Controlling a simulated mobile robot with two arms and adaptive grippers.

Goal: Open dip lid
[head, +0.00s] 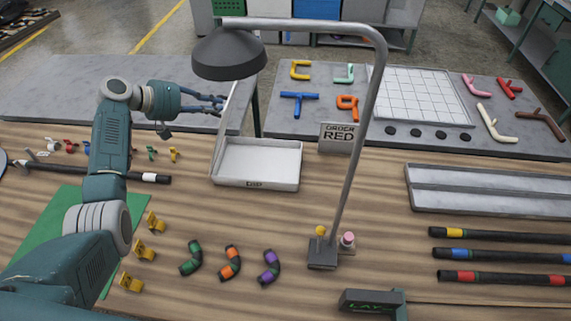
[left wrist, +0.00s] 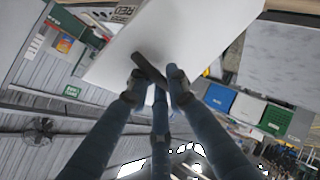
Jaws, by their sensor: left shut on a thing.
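The dip box (head: 257,184) is a shallow white tray with a label on its front rim, on the wooden table in the head view. Its pale lid (head: 226,132) stands raised, nearly upright, along the tray's left side. In the left wrist view the lid (left wrist: 195,35) is a large white panel with a dark bar handle (left wrist: 148,68). My left gripper (head: 221,104) is at the lid's upper part. In the left wrist view its fingers (left wrist: 152,78) are closed around the handle. The tray's inside looks empty. My right gripper is not in view.
A lamp (head: 228,54) on a bent pole (head: 360,130) arches over the table close to the lid's right. An ORDER RED sign (head: 337,137) stands right of the tray. Curved hose pieces (head: 231,262) lie in front. A grey tray (head: 490,189) is at right.

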